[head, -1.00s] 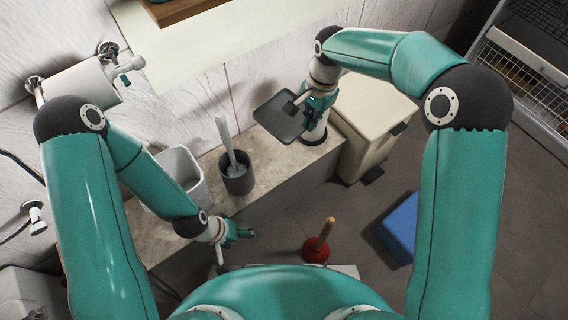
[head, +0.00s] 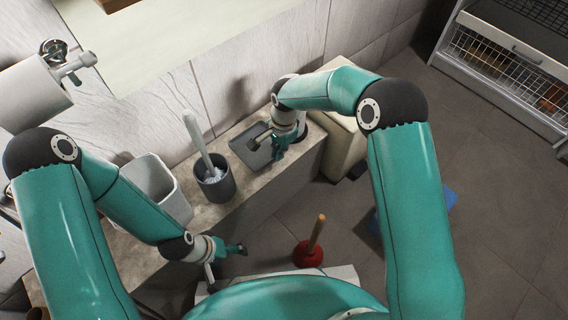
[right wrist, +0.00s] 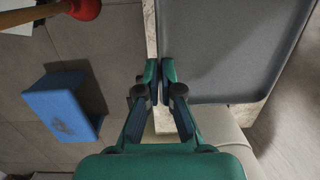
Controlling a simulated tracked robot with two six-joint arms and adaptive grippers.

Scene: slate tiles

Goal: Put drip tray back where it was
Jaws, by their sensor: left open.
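The drip tray (head: 252,150) is a flat grey tray with a raised rim. In the head view it is level over the stone ledge (head: 236,205); I cannot tell if it touches the ledge. My right gripper (head: 279,152) is at its right side. In the right wrist view, the fingers of my right gripper (right wrist: 160,72) are closed together at the near left edge of the drip tray (right wrist: 230,45), pinching its rim. My left gripper (head: 240,249) is open and empty, in front of the ledge, low and left of the plunger.
A dark cup with a white brush (head: 214,184) stands left of the tray, with a white bin (head: 160,188) beyond it. A cream box (head: 340,140) is right of the ledge. A red plunger (head: 308,253) and a blue block (right wrist: 62,105) are on the floor.

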